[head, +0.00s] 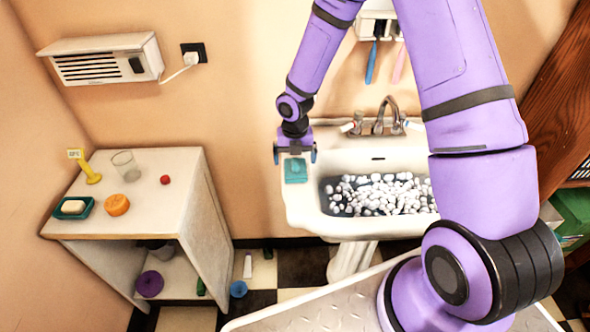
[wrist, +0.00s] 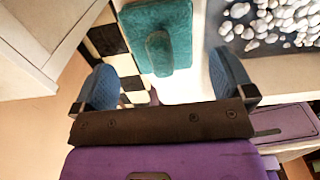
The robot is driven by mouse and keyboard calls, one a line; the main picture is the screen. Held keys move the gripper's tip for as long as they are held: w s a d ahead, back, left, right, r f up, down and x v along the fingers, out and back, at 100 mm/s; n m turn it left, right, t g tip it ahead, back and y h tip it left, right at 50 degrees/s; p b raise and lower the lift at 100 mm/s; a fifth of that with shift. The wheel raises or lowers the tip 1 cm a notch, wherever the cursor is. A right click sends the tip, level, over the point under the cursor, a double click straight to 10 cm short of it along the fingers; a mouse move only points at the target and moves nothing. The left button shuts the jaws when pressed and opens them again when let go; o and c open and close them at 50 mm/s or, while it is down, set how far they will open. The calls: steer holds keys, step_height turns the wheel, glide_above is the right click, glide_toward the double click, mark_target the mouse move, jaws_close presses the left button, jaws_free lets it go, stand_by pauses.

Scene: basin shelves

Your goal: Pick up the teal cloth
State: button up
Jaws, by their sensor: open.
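The teal cloth (head: 296,171) lies flat on the left rim of the white basin in the head view. In the wrist view the teal cloth (wrist: 158,35) is at the top middle, with a raised fold along its centre. My gripper (head: 295,155) is just over the basin's left edge, beside the cloth. In the wrist view the blue fingers of my gripper (wrist: 165,88) are wide apart, with nothing between them. The cloth's fold lies ahead of the gap between the fingers.
The basin (head: 305,205) holds many pale pebbles (head: 380,195), with a tap (head: 385,117) behind. A white shelf unit (head: 140,205) at left carries a glass (head: 125,165), a soap dish (head: 74,207) and an orange thing (head: 116,205). Small things lie on the checkered floor.

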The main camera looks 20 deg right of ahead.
mark_target(295, 161)
step_height(295, 161, down, 4)
steer(key=shift+w+f, duration=0.1)
steer(key=shift+f, duration=0.1)
steer(key=shift+d, duration=0.1)
steer(key=c, duration=1)
steer(key=shift+o, duration=0.2)
steer(key=shift+r, duration=0.1)
